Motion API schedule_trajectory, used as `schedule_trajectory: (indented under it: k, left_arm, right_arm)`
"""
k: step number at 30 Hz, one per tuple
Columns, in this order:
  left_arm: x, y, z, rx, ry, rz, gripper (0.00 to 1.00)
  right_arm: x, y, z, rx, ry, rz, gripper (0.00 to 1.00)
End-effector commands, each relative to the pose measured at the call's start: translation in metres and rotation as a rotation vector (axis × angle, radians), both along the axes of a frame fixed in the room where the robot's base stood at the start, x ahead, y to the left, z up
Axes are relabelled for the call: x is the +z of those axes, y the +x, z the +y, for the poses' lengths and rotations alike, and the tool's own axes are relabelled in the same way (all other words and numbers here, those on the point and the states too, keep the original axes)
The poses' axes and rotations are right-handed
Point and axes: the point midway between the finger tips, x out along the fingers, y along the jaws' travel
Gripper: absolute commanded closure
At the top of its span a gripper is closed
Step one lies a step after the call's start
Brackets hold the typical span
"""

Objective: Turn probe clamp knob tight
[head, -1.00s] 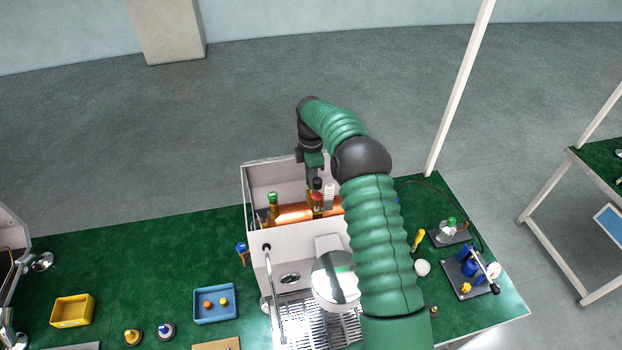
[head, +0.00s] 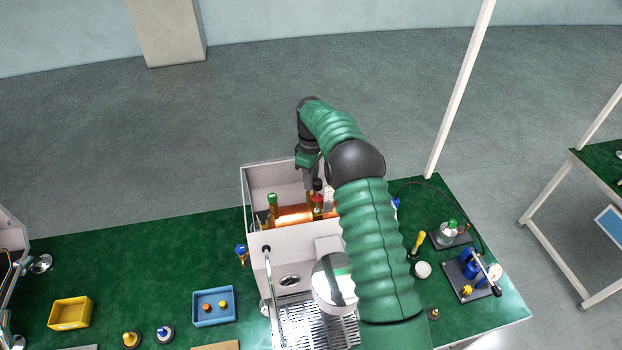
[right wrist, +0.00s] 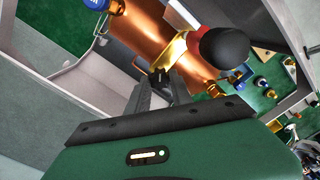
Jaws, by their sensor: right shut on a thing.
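The copper boiler (head: 290,215) lies inside the open espresso machine housing (head: 285,244). In the right wrist view the boiler (right wrist: 150,32) runs diagonally, with a brass clamp band (right wrist: 174,50) around it. A round black knob with a red base (right wrist: 224,47) stands beside the band, apart from my fingertips. My right gripper (head: 314,186) reaches down into the housing from behind. In the right wrist view my right gripper (right wrist: 160,77) is shut at the brass band, on the probe clamp knob, which its fingers mostly hide. My left gripper does not show.
The housing walls stand close around my right gripper. A green-topped fitting (head: 272,199) stands at the boiler's left end. A blue tray (head: 214,307) and a yellow tray (head: 70,312) lie left on the green table. A dark stand with blue parts (head: 470,271) is at right.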

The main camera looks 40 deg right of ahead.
Motion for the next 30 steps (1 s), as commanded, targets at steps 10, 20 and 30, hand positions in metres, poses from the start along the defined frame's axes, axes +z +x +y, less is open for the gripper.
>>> schedule_trajectory:
  k: [10,20,30]
  left_arm:
    - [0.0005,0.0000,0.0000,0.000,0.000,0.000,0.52]
    - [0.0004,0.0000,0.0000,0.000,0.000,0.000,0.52]
    - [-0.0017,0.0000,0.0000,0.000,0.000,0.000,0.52]
  right_arm:
    - [0.0057,0.0039,-0.0026,-0.022,-0.009,-0.016,1.00]
    - [0.0044,0.0030,-0.0021,-0.020,-0.007,-0.013,0.53]
    - [0.0038,0.0011,-0.0010,-0.019,-0.003,-0.006,0.52]
